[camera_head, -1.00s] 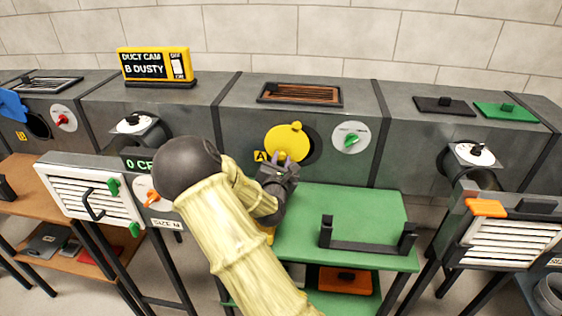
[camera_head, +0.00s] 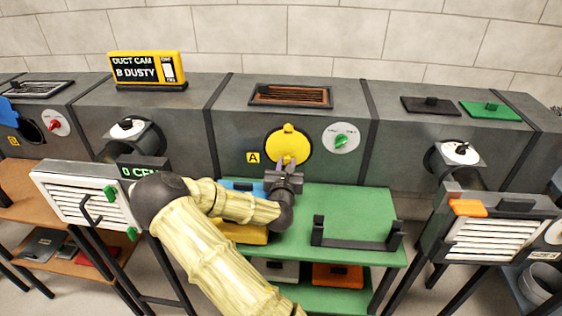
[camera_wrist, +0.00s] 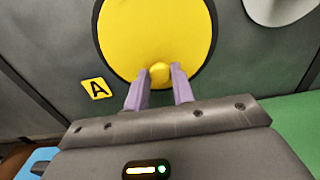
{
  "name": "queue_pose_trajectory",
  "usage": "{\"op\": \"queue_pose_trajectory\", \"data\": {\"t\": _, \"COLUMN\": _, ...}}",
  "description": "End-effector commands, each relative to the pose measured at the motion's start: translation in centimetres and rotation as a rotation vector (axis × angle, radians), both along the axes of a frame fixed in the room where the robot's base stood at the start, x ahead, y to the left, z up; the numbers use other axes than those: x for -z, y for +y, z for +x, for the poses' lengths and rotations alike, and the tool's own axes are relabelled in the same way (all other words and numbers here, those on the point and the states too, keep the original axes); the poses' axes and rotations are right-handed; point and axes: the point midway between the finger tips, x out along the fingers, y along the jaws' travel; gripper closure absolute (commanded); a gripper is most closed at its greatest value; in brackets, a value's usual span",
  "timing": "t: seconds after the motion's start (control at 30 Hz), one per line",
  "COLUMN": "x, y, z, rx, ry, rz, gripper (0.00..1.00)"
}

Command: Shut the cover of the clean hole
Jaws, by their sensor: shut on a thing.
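The round yellow cover (camera_head: 288,140) at the duct hole marked A (camera_head: 253,158) lies over its opening, with only a thin dark rim showing. It has a small tab at its top. In the wrist view the cover (camera_wrist: 150,30) fills the top middle. My gripper (camera_head: 286,163) is at the cover's lower edge. In the wrist view its two pale purple fingers are shut on the yellow knob (camera_wrist: 160,73). The display (camera_head: 147,67) reads "DUCT CAM B DUSTY". Hole B (camera_head: 30,131) is open and dark at the far left, with a blue cover (camera_head: 8,112) beside it.
A dial with a green knob (camera_head: 341,141) is right of the cover. A green table (camera_head: 345,200) with a black two-post rack (camera_head: 357,238) stands below. A blue item and a yellow one lie under my arm. Vent boxes stand on both sides.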

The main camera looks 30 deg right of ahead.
Motion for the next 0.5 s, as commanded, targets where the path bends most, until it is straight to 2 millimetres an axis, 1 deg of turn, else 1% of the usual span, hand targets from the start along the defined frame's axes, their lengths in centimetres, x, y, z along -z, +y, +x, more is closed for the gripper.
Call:
{"op": "queue_pose_trajectory", "data": {"t": 0.37, "x": 0.03, "y": -0.17, "z": -0.15, "rx": 0.001, "ry": 0.010, "rz": -0.014, "gripper": 1.00}}
{"op": "queue_pose_trajectory", "data": {"t": 0.4, "x": 0.04, "y": -0.17, "z": -0.15, "rx": 0.001, "ry": 0.010, "rz": -0.014, "gripper": 0.68}}
{"op": "queue_pose_trajectory", "data": {"t": 0.47, "x": 0.03, "y": -0.17, "z": -0.15, "rx": 0.001, "ry": 0.010, "rz": -0.014, "gripper": 0.56}}
{"op": "queue_pose_trajectory", "data": {"t": 0.5, "x": 0.03, "y": -0.17, "z": -0.15, "rx": 0.001, "ry": 0.010, "rz": -0.014, "gripper": 0.54}}
